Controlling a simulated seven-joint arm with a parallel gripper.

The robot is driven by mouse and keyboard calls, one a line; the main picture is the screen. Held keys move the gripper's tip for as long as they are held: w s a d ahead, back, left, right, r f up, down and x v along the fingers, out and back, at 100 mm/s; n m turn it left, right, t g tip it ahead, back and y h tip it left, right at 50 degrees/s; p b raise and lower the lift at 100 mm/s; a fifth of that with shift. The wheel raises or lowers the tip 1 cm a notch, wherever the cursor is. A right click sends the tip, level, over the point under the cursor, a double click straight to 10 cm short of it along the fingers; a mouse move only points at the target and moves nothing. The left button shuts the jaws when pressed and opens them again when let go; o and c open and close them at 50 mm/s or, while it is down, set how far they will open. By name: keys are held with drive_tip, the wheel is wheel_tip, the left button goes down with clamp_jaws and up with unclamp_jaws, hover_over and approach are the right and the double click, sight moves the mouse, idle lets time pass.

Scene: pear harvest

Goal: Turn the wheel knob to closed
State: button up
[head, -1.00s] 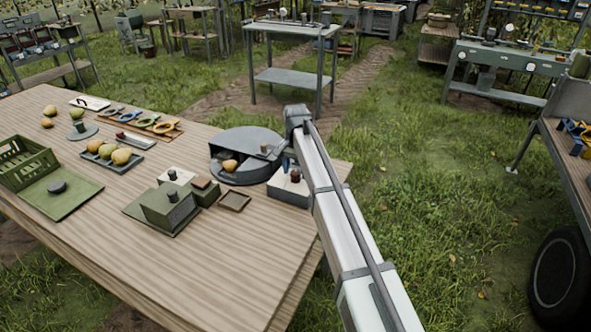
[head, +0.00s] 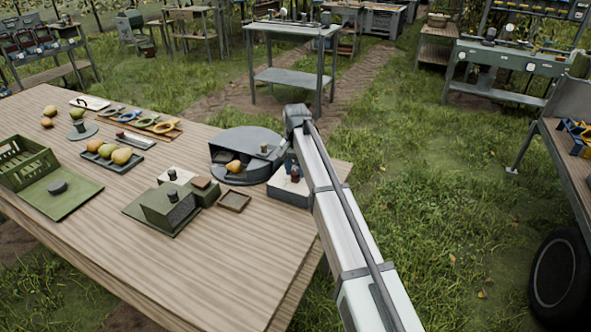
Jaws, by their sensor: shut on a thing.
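The round grey wheel unit (head: 235,141) stands at the table's right end, with a dark opening in its near side and a yellow-orange pear (head: 234,166) showing in it. The small dark wheel knob (head: 263,147) sticks up at its right side. My arm comes down from its elbow at the unit's right. My gripper (head: 277,155) is small and partly hidden by my own arm. It is at the wheel's right edge, shut at the knob; the contact itself is too small to see clearly.
A pale box with a dark red knob (head: 295,173) sits close beside the wheel, partly behind my arm. A green block (head: 168,209), a small brown tray (head: 234,201), a tray of pears (head: 112,155) and a green crate (head: 22,160) stand to the left. The table's front is clear.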

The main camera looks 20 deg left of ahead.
sight(295, 172)
drive_tip(key=n, duration=2.5)
drive_tip(key=shift+n, duration=0.3)
idle(0.4)
drive_tip(key=o, duration=1.1)
drive_tip(key=shift+c, duration=0.2)
wheel_tip(295, 172, up, 14)
